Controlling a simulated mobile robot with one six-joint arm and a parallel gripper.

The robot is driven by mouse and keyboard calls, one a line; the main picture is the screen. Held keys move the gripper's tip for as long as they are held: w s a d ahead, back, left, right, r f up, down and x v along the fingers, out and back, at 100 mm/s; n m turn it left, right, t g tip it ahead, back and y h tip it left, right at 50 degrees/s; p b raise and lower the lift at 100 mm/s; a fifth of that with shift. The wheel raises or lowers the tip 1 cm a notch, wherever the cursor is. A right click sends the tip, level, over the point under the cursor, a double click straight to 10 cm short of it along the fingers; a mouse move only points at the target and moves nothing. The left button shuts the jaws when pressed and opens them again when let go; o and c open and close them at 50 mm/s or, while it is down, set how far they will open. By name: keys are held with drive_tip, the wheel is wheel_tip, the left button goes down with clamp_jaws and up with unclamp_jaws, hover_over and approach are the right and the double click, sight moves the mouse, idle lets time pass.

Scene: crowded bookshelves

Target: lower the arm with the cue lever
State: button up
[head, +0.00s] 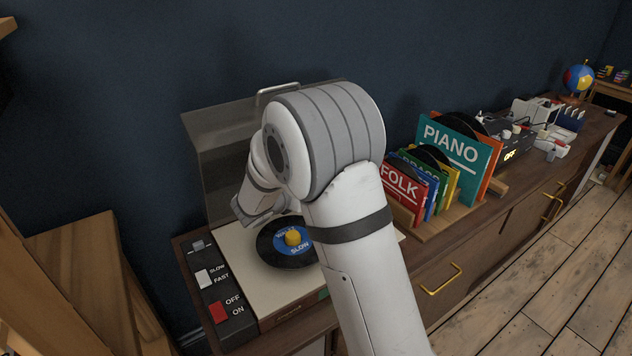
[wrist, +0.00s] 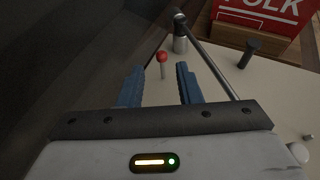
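In the wrist view the cue lever, a thin silver stem with a red ball tip (wrist: 162,58), stands up from the pale turntable deck. My gripper (wrist: 158,84) is open, with its two blue fingers apart and nothing between them. The red tip shows just beyond the gap between the fingertips; I see no contact. Behind the lever stands a silver pivot post (wrist: 180,42), with a dark thin tube, likely the tonearm, running down to the right. In the head view the black record with a blue label (head: 273,246) lies on the turntable (head: 237,262); my arm hides the lever and fingertips.
The raised smoky lid (head: 222,150) stands behind the turntable, close to my wrist. A short black post (wrist: 248,52) stands right of the lever. A record rack with a red FOLK sleeve (head: 402,190) is to the right. Speed and power switches (head: 218,312) are front left.

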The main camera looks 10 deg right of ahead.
drive_tip(key=x, duration=0.7)
drive_tip(key=shift+c, duration=0.3)
clamp_jaws()
